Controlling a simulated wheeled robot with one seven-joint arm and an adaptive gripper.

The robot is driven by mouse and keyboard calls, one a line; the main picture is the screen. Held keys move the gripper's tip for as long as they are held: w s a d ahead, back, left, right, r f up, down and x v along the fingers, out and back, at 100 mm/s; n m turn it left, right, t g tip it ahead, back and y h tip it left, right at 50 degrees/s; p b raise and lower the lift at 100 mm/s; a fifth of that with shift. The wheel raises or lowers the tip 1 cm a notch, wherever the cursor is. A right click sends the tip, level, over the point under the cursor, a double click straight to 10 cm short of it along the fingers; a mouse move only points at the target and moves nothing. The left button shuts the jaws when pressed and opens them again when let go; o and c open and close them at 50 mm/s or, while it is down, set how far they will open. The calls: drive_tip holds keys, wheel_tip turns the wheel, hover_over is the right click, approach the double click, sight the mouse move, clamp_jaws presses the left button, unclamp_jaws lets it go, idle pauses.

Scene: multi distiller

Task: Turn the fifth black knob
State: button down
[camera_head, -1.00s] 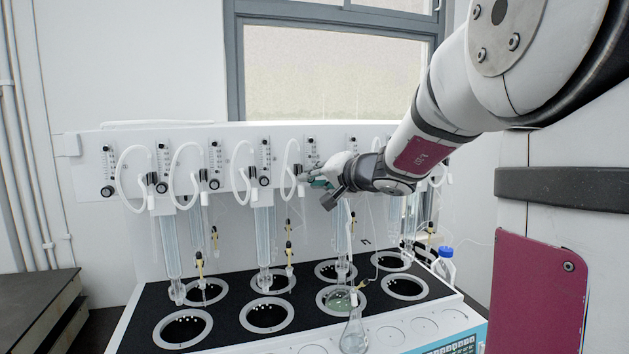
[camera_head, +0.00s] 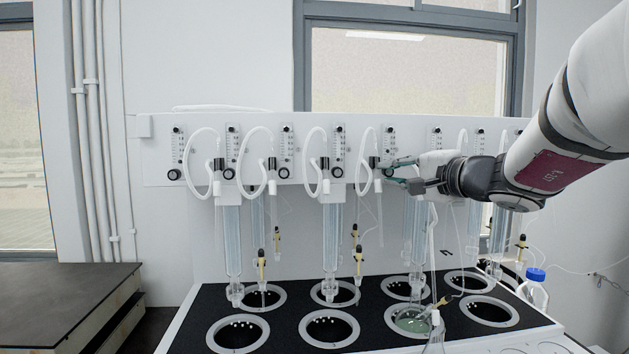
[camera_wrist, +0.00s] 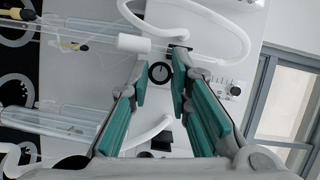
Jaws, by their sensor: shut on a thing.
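A row of black knobs runs along the white upper panel (camera_head: 160,150) of the distiller. The fifth black knob from the left (camera_head: 388,172) is at my gripper (camera_head: 394,172), which reaches in from the right. In the wrist view the knob (camera_wrist: 160,73) shows as a black disc with a pale mark. It sits between the teal fingertips of my gripper (camera_wrist: 158,75). The fingers are shut on it, though a slim gap shows around it from this angle.
A looped white tube (camera_head: 364,160) with a black clamp (camera_head: 374,163) hangs just left of the fingers. Glass condensers (camera_head: 333,240) stand below, over a black deck with round wells (camera_head: 330,328). A blue-capped bottle (camera_head: 535,285) stands at the right.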

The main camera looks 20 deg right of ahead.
idle(0.3)
drive_tip(key=c, duration=1.5)
unclamp_jaws()
drive_tip(key=shift+o, duration=0.2)
drive_tip(key=s+d, duration=0.1)
drive_tip(key=s, duration=1.1)
drive_tip(key=shift+d+r, duration=0.2)
drive_tip(key=shift+r, duration=0.1)
